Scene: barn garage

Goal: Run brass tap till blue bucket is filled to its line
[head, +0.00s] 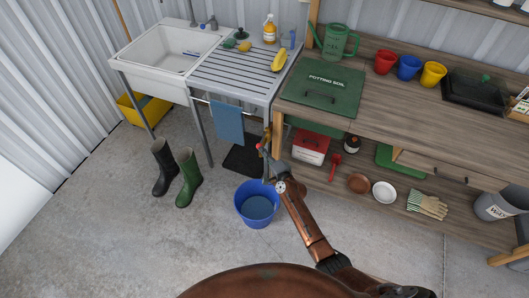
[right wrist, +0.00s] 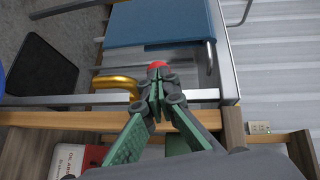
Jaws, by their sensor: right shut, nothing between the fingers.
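The blue bucket (head: 243,190) stands upright on the concrete floor, with a grey-blue surface inside that looks like water; its fill line cannot be made out. The brass tap (right wrist: 112,82) is a curved spout by the bench post, with a red knob (right wrist: 155,65); in the head view the tap is small and partly hidden by my gripper. My right gripper (right wrist: 156,82) is shut and empty, its fingertips at the red knob; whether they touch it is unclear. It also shows in the head view (head: 264,153), above and behind the bucket. A running stream cannot be made out. My left gripper is out of view.
A blue towel (head: 229,123) hangs from the sink-unit rail, close to the tap. Black and green boots (head: 188,177) stand left of the bucket. The wooden potting bench (head: 400,122) with a loaded lower shelf is at right. The floor in front is clear.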

